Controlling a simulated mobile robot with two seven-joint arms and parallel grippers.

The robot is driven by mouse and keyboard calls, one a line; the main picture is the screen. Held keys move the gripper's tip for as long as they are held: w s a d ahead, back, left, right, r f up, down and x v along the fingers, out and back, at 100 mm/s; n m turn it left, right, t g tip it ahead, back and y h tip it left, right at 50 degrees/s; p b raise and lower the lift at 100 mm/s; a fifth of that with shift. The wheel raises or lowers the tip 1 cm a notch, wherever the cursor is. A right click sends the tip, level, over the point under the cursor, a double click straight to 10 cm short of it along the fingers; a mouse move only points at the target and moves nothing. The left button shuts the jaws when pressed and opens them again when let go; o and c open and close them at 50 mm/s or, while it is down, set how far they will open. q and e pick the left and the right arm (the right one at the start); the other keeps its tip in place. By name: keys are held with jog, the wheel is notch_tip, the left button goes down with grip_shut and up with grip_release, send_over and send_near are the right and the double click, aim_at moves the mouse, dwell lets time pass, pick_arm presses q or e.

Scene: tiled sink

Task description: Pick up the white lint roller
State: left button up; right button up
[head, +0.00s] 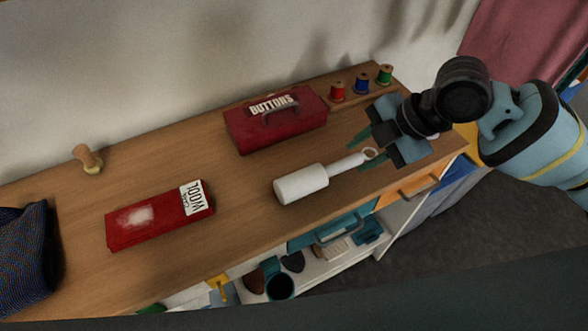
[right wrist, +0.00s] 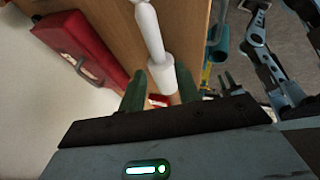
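The white lint roller (head: 302,184) lies on the wooden counter in the head view, its thick roll at left and its slim handle and grey end ring at right. My right gripper (head: 359,152) is open, with its green fingers apart around the handle end. I cannot tell whether they touch it. In the right wrist view, the lint roller (right wrist: 161,73) extends upward ahead of the open fingers of my right gripper (right wrist: 160,84). My left gripper is not in the head view.
A red buttons box (head: 275,122) stands behind the roller, with several thread spools (head: 361,84) at back right. A red wool box (head: 158,216), wooden stamp-like object (head: 87,158) and dark cloth (head: 27,255) are at left.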

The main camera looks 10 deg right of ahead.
aim_at(336, 167)
jog(key=shift+w+a+f, duration=0.3)
jog(key=shift+a+f, duration=0.05)
jog(key=shift+f, duration=0.15)
jog(key=shift+x, duration=3.15)
jog(key=shift+w, duration=0.1)
grip_shut()
jog(key=shift+r, duration=0.1)
